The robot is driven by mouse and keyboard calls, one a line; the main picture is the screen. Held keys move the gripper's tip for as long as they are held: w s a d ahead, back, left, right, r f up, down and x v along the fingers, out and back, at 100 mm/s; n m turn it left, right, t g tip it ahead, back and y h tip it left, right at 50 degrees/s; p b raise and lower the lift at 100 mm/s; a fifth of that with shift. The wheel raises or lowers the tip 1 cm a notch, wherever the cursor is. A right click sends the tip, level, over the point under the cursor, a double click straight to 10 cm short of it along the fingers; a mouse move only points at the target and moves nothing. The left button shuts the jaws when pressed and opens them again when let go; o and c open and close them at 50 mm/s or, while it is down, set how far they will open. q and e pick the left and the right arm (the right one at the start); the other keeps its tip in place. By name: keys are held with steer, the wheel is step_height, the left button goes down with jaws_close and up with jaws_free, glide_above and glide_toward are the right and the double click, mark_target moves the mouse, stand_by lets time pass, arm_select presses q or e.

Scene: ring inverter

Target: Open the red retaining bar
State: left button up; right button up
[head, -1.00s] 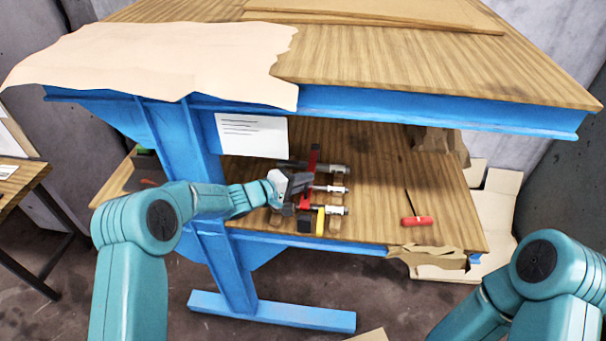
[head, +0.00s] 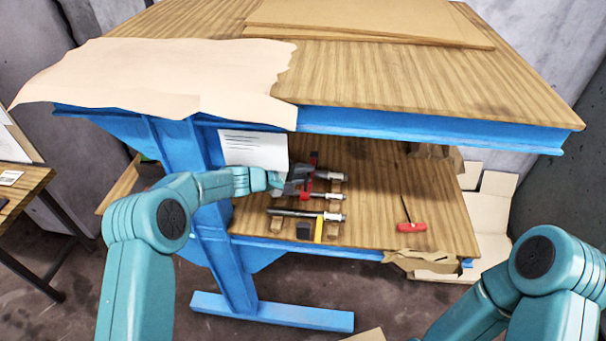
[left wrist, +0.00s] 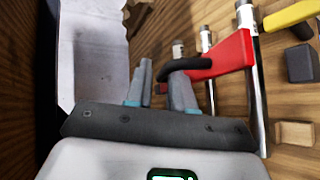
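The red retaining bar (head: 305,196) is on the lower shelf among several metal cylinders, partly hidden by my left gripper (head: 290,182) in the head view. In the left wrist view the red bar (left wrist: 228,56) lies slantwise over the cylinders, with a curved black handle (left wrist: 186,64) at its end. My right gripper is out of view.
A red-handled tool (head: 410,227) lies on the shelf's right part, with clear wood between. A white paper sheet (head: 254,149) hangs by the shelf's left side. The blue-edged tabletop (head: 430,137) overhangs the shelf. Torn cardboard (head: 425,262) sits at the shelf's front right edge.

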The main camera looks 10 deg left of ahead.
arm_select(q)
steer(key=b+v, duration=0.1)
steer(key=v, duration=1.5)
steer(key=shift+r, duration=0.15)
steer(key=shift+s, duration=0.1)
steer(key=shift+b, duration=0.4)
